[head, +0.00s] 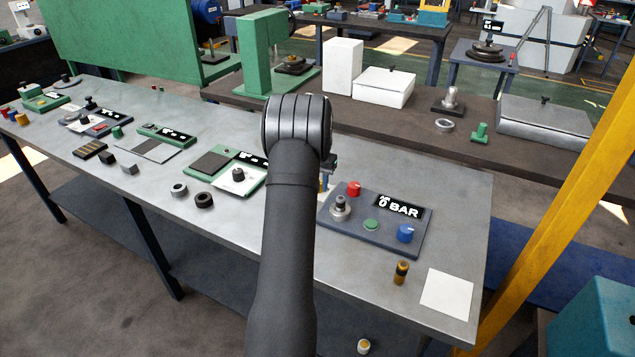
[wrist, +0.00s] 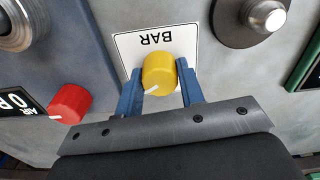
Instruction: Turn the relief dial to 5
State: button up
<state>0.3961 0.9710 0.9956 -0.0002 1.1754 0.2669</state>
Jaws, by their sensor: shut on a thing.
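In the wrist view, a yellow dial (wrist: 159,72) stands on a white plate (wrist: 128,43) whose word BAR appears upside down. The dial's white pointer mark faces the lower left of that view. My gripper (wrist: 162,84) has its two blue fingers on either side of the dial, shut on it. No scale numbers can be read on the plate; part of it is hidden by the dial and fingers. In the head view my arm hides most of the dial and my gripper.
A red knob (wrist: 70,104) is close to my gripper; it also shows in the head view (head: 354,189). The display (head: 398,207) reads 0 BAR. A blue knob (head: 405,233), green button (head: 371,225) and metal fitting (head: 340,207) share that panel. A white sheet (head: 447,293) lies front right.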

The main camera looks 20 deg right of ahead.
dwell(0.4)
jog(key=o, duration=1)
notch_tip(320, 180, up, 18)
jog(key=shift+f, duration=0.2)
jog(key=shift+f, duration=0.15)
notch_tip(320, 180, down, 17)
jog(key=shift+f, duration=0.15)
dwell(0.4)
